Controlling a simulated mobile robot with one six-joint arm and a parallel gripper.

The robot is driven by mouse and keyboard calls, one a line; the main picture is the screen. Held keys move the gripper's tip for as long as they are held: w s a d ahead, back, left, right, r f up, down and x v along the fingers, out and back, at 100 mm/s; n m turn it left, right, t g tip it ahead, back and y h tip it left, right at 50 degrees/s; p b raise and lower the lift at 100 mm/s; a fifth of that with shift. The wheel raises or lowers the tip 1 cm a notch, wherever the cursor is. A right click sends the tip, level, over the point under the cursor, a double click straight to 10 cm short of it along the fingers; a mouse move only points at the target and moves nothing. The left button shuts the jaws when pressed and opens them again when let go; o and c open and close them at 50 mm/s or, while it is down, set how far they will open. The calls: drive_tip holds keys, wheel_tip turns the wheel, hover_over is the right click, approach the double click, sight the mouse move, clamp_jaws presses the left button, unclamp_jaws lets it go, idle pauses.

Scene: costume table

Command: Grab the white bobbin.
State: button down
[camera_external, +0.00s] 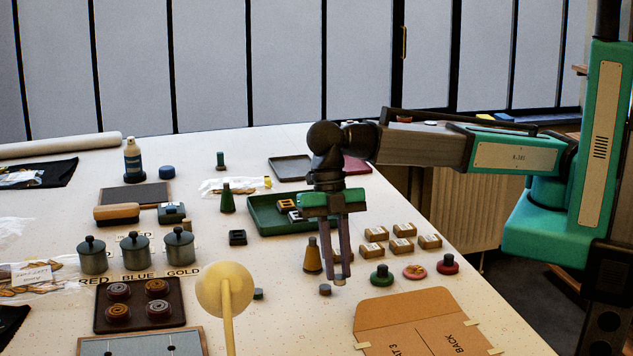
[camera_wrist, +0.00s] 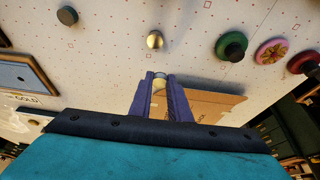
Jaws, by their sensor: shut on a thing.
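My gripper (camera_external: 339,278) points down over the right part of the table, its two fingers close together near the tabletop. It is shut on a small pale thing, the white bobbin (camera_wrist: 160,83), which shows between the fingertips in the wrist view. My gripper (camera_wrist: 160,77) covers part of the bobbin's sides. In the external view the bobbin is small and mostly hidden by the fingers. I cannot tell whether it still touches the table.
A green-based knob (camera_external: 381,276) and pink ring (camera_external: 415,272) lie to the right. Brown card (camera_external: 425,325) lies in front. A dark green tray (camera_external: 275,226) and a brown cone (camera_external: 312,257) stand behind.

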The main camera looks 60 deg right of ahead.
drive_tip(key=shift+s+d+r, duration=0.1)
drive_tip(key=shift+s+d, duration=0.4)
drive_tip(key=shift+d, duration=0.35)
drive_tip(key=shift+d, duration=0.1)
